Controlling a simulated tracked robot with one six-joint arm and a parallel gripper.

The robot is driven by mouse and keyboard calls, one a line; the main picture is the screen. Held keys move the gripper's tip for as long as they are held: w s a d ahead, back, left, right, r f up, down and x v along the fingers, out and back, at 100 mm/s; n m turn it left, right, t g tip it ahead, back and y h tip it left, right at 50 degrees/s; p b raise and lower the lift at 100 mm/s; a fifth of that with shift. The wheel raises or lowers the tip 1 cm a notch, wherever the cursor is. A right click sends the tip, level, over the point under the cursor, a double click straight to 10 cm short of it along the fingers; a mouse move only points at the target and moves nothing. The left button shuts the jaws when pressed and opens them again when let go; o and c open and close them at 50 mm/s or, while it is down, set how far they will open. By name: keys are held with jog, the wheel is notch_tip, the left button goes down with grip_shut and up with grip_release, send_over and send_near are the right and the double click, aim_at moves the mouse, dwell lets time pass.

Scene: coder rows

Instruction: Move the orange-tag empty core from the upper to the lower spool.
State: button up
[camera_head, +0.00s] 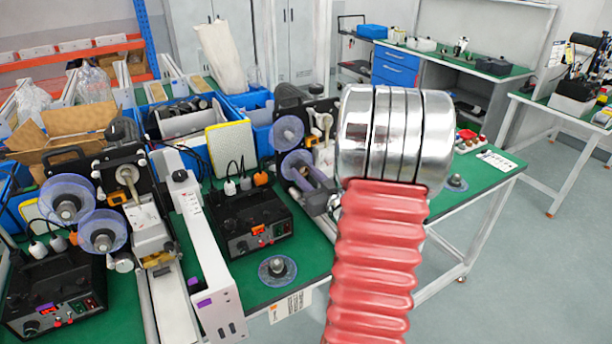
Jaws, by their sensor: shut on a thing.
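Two coders stand on the green bench. The left coder (122,165) has a clear bluish upper spool (67,200) and a similar lower spool (103,230); a small orange patch (117,198) shows on it. The right coder (318,112) has an upper spool (287,131) and a lower spool (297,165), partly hidden by my arm. A purplish roll lies beside that lower spool. I cannot tell which coder carries the orange tag, or make out an empty core. My chrome and red ribbed arm fills the centre right, and my gripper is hidden behind it.
A loose flanged spool (277,270) lies near the bench's front edge; another (455,182) lies right of my arm. A white upright unit (203,240) and black control boxes (250,220) crowd the bench. Open floor (510,270) is on the right.

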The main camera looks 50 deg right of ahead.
jog(key=shift+w+d, duration=0.1)
jog(key=shift+w, duration=0.3)
dwell(0.3)
jog(key=o, duration=1.1)
jog(key=shift+s, duration=0.15)
jog(key=v, duration=1.3)
jog(key=shift+s, duration=0.25)
jog(key=shift+s, duration=0.1)
